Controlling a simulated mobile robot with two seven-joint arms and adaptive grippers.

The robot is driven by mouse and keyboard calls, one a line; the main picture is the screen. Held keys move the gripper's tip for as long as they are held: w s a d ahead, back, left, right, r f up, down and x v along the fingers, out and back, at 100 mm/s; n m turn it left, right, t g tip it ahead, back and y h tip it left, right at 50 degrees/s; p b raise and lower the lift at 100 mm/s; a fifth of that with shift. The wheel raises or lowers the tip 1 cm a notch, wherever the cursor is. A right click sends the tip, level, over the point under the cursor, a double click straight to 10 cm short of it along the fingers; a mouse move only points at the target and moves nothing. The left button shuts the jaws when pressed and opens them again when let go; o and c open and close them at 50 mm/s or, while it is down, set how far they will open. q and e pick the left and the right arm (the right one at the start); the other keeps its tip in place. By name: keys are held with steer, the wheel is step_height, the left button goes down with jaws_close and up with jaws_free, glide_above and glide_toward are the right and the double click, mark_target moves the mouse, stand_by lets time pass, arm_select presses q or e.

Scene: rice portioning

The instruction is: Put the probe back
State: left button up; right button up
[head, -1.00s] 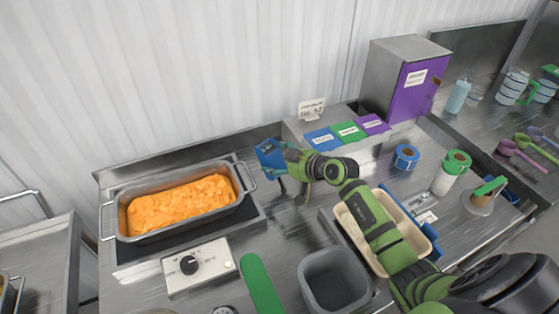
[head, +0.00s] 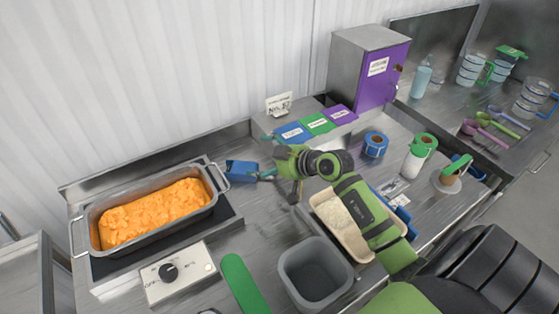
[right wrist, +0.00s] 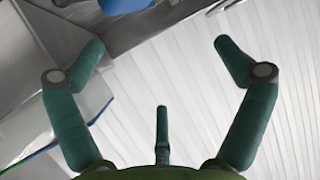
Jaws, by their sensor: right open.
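A small blue object (head: 241,171) sits on the steel counter just right of the pan's handle; I cannot tell whether it is the probe or its holder. My right gripper (head: 272,173) is open just right of it, with its fingers pointing left. In the right wrist view the open gripper (right wrist: 155,50) has nothing between its dark green fingers, and part of a blue thing (right wrist: 126,5) shows at the top edge. No separate probe can be made out.
A metal pan (head: 88,228) of orange food stands at the left, behind a white control box (head: 190,280) with a black knob. A grey bin (head: 318,270) and a tray (head: 330,207) of rice lie at the front. Labelled blue, green and purple panels (head: 317,124) stand behind the gripper.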

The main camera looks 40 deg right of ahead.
steer(key=v, duration=0.6)
steer(key=shift+b, duration=0.35)
steer(key=shift+s, duration=0.1)
